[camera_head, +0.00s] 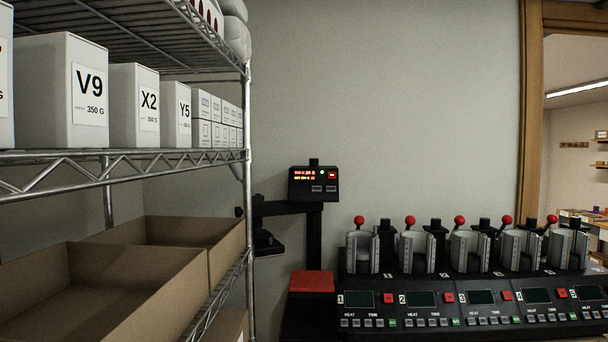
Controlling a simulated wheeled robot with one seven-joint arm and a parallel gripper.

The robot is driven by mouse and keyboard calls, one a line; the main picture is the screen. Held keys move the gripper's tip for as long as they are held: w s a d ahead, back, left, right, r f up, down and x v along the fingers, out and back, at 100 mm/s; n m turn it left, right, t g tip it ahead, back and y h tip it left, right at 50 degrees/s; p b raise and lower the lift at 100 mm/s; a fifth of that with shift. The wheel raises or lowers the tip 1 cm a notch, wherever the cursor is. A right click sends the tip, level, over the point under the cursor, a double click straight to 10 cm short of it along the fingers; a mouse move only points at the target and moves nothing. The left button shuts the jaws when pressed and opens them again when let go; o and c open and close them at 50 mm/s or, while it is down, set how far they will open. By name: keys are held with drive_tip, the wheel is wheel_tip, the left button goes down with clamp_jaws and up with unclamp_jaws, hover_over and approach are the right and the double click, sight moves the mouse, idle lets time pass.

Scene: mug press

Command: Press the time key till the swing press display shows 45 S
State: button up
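The swing press (314,232) stands left of centre against the back wall, a black post with an arm reaching left to a dark plate. Its control box (314,184) is on top, with a red lit display (304,174). The digits are too small to read. A green light and a red button sit right of the display. Two grey keys (324,189) lie below it; I cannot read which is the time key. A red pad (312,281) is at the press's base. My gripper is not in view.
A wire shelf (120,157) with white boxes (75,90) and open cartons (100,300) fills the left side, close to the press. A row of several mug presses (470,290) with red-knobbed levers stands right. A doorway (530,110) is far right.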

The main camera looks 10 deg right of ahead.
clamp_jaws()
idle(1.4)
